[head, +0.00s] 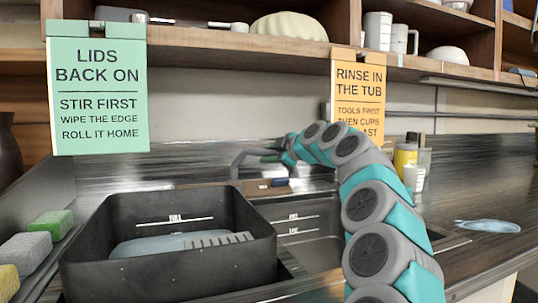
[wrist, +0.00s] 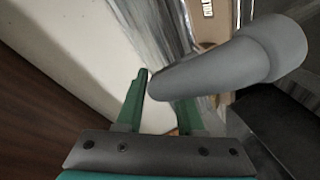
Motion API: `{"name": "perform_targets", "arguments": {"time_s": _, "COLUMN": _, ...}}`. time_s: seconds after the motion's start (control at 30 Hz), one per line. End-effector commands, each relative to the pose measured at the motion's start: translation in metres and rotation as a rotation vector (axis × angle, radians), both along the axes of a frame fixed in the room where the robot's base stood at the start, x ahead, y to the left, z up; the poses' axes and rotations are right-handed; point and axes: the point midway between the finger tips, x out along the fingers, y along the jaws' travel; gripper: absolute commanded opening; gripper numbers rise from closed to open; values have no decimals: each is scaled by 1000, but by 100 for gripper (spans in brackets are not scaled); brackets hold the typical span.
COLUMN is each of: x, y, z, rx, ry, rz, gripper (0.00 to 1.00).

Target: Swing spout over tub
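The grey spout (head: 243,158) stands behind the tub, its bent end pointing down near the tub's back right corner in the head view. The black tub (head: 85,262) has a white "FULL" line inside and holds a blue-grey slab-like thing. My gripper (head: 278,156) is beside the spout. In the wrist view my gripper (wrist: 165,88) has its green fingers apart. The spout (wrist: 225,65) comes in from the upper right, covers the right fingertip and ends between the fingers. I cannot tell whether they touch it.
A sink basin (head: 320,252) lies right of the tub. Sponges (head: 50,222) sit at the left. A yellow bottle (head: 404,158) stands behind my arm. Two signs (head: 98,95) hang from the wooden shelf (head: 215,38) above. The right counter is mostly clear around a blue puddle (head: 488,226).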

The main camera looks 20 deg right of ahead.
Motion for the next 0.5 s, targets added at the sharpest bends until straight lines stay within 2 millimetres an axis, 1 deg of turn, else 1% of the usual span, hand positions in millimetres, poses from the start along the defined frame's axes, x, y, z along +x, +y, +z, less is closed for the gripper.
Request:
{"name": "perform_targets", "arguments": {"time_s": 0.03, "x": 0, "y": 0, "z": 0, "rx": 0, "ry": 0, "rz": 0, "gripper": 30}}
{"name": "perform_targets", "arguments": {"time_s": 0.3, "x": 0, "y": 0, "z": 0, "rx": 0, "ry": 0, "rz": 0, "gripper": 0}}
{"name": "perform_targets", "arguments": {"time_s": 0.5, "x": 0, "y": 0, "z": 0, "rx": 0, "ry": 1, "rz": 1, "gripper": 0}}
